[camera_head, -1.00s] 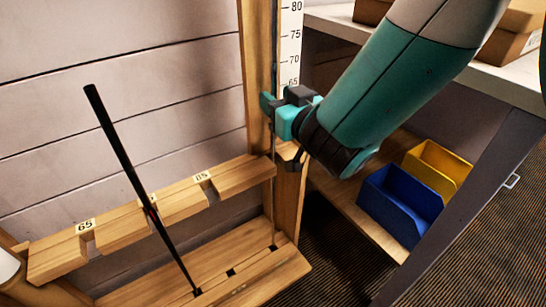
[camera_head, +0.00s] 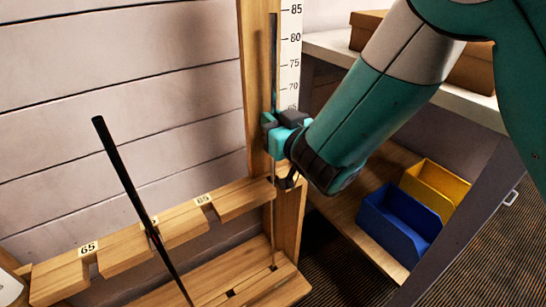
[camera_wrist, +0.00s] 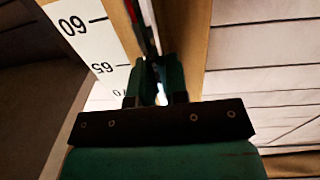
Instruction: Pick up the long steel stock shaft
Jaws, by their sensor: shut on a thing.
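The long steel shaft (camera_head: 273,225) stands upright at the right end of the wooden rack, in front of the post. Its lower end is at a hole in the bottom board, and its dark upper part (camera_head: 274,60) rises along the post. My gripper (camera_head: 270,132) is shut on the shaft above the rack's upper rail. In the wrist view my gripper (camera_wrist: 159,85) has its fingers close together, and the shaft runs up between them. A black shaft with a red mark (camera_head: 125,175) leans in the rack to the left, apart from my gripper.
The wooden rack (camera_head: 180,222) has notches labelled 65 and 85. A white ruler (camera_head: 291,60) is on the post. Blue (camera_head: 400,222) and yellow (camera_head: 437,190) bins sit on a low shelf at right. A cardboard box (camera_head: 369,30) stands on the bench.

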